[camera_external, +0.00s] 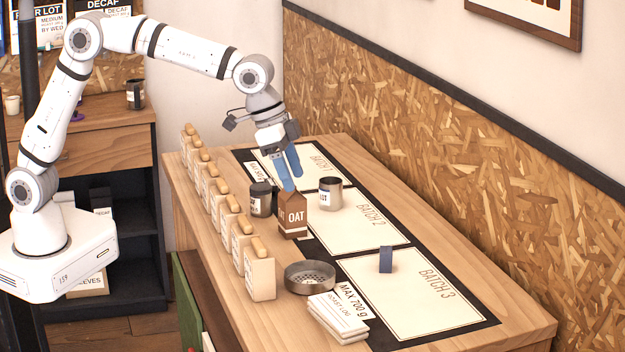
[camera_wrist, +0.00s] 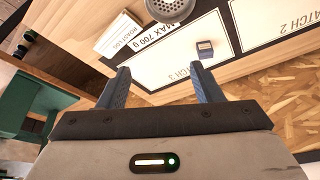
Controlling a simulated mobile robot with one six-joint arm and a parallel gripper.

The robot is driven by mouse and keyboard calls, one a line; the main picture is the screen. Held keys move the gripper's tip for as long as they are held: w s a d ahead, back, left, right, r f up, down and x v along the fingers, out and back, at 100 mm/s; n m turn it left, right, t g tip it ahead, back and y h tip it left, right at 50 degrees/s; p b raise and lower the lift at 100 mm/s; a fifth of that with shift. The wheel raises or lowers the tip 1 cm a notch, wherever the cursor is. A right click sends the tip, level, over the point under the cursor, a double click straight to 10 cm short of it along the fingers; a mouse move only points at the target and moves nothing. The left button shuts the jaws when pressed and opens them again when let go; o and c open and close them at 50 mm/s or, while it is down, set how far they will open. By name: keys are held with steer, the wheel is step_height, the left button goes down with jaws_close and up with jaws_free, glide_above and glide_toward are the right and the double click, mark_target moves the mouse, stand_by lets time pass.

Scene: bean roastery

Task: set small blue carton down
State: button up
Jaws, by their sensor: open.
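The small blue carton (camera_external: 386,259) stands upright on the BATCH 3 panel (camera_external: 425,290), near its left edge next to BATCH 2. In the wrist view the small blue carton (camera_wrist: 205,49) shows past the right fingertip, apart from it. My gripper (camera_external: 289,172) has blue fingers and is over the far part of the table, up and left of the carton in the outside view. In the wrist view my gripper (camera_wrist: 160,72) has its fingers wide apart with nothing between them.
A brown OAT carton (camera_external: 293,216), a dark jar (camera_external: 261,199) and a metal tin (camera_external: 330,193) stand below my gripper in the outside view. Most of BATCH 3 is clear.

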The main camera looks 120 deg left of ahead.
steer(key=s+d+r+m, duration=0.1)
steer(key=s+d, duration=0.6)
steer(key=s, duration=0.5)
steer(key=s+d+r+m, duration=0.1)
steer(key=s+d+r, duration=0.1)
steer(key=s+d, duration=0.85)
steer(key=s+f, duration=0.2)
steer(key=s, duration=0.5)
steer(key=s+f+m+h, duration=0.1)
steer(key=s+f, duration=0.2)
steer(key=s, duration=0.4)
steer(key=shift+d+g, duration=0.15)
steer(key=shift+g, duration=0.25)
